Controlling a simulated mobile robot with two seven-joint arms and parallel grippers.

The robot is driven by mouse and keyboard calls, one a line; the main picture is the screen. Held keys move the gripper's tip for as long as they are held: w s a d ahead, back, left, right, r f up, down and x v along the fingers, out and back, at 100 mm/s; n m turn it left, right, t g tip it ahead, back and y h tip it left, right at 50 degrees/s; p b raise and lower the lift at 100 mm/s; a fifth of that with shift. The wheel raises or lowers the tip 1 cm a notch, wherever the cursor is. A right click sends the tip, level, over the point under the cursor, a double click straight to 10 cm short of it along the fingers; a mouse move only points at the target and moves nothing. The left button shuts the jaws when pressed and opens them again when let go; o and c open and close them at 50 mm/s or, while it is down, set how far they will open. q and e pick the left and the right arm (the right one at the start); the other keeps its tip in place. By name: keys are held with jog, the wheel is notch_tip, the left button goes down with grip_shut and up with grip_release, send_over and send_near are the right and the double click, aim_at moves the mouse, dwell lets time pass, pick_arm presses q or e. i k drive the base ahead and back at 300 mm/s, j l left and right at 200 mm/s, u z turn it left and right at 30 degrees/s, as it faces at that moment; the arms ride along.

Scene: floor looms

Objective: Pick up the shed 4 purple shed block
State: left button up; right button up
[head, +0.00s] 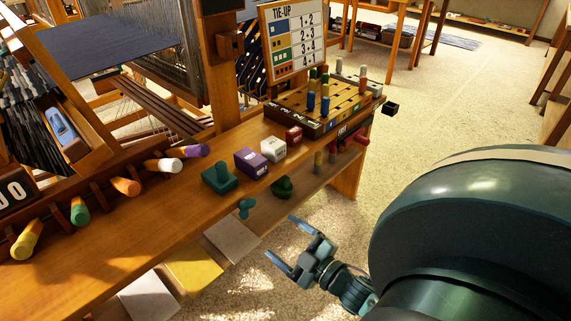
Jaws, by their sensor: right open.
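The purple shed block (251,163) sits on the wooden bench shelf, between a green block (219,179) and a white block (273,149). It has a pale mark on its front that is too small to read. My right gripper (280,237) is open and empty. In the picture it is below and to the right of the purple block, apart from it, off the shelf's front edge. My left gripper is not in view.
A red block (294,138) sits beyond the white one, before a peg board (318,106). A dark green knob (282,187) and a teal knob (245,208) show near the shelf's front edge. Coloured bobbins (126,186) line the left. Open carpet (440,95) lies right.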

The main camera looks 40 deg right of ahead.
aim_at(249, 162)
jog(key=k+l, duration=0.2)
jog(key=l, duration=0.2)
jog(key=k+l, duration=0.25)
jog(key=l, duration=0.15)
jog(key=k+l, duration=0.2)
jog(key=l, duration=0.15)
